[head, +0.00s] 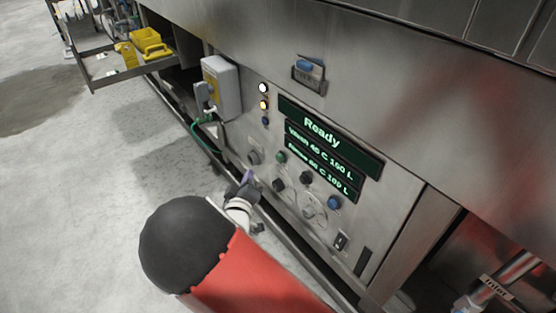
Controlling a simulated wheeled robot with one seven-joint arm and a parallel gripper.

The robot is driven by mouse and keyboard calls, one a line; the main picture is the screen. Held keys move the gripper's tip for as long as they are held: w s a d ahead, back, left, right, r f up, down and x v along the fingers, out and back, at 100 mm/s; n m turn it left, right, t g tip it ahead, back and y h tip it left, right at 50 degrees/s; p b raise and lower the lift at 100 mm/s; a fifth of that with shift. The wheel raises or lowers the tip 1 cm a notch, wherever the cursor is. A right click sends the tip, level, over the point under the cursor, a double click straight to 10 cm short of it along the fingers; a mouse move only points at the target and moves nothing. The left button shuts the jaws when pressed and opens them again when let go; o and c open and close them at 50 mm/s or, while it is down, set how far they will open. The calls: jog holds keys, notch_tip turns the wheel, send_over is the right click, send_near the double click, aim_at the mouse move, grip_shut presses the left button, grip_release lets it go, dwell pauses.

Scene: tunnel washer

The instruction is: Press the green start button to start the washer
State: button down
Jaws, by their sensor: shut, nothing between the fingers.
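The washer's steel control panel (385,215) faces me, tilted in the head view. The small round green start button (281,157) sits just below the left part of the dark display (318,131), whose top line reads "Ready" in green. My gripper (247,177) is shut and empty, in front of the panel's lower left. In the picture its tip is left of and a little below the green button; the button is uncovered. Whether the tip touches the panel cannot be told. My red and black arm hides part of the floor and the panel's lower edge.
Near the button are a grey knob (254,157), black knobs (306,177), a round dial (313,208) and a blue button (334,202). A grey box (221,87) juts out at the panel's left, with a green cable (199,139) below.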

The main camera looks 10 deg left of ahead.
jog(key=w+d+b, duration=0.1)
jog(key=w+d, duration=0.3)
jog(key=w, duration=0.1)
jog(key=shift+w+d, duration=0.25)
jog(key=shift+d, duration=0.1)
jog(key=shift+w+d, duration=0.1)
dwell(1.8)
jog(key=shift+w+d+b, duration=0.2)
jog(key=shift+b, duration=0.1)
jog(key=shift+w+d, duration=0.35)
jog(key=shift+w, duration=0.05)
dwell(1.0)
jog(key=shift+s+a, duration=0.6)
jog(key=shift+s, duration=0.1)
jog(key=s+a+p, duration=0.1)
jog(key=s+a, duration=0.2)
jog(key=s, duration=0.1)
jog(key=shift+a, duration=0.15)
dwell(0.3)
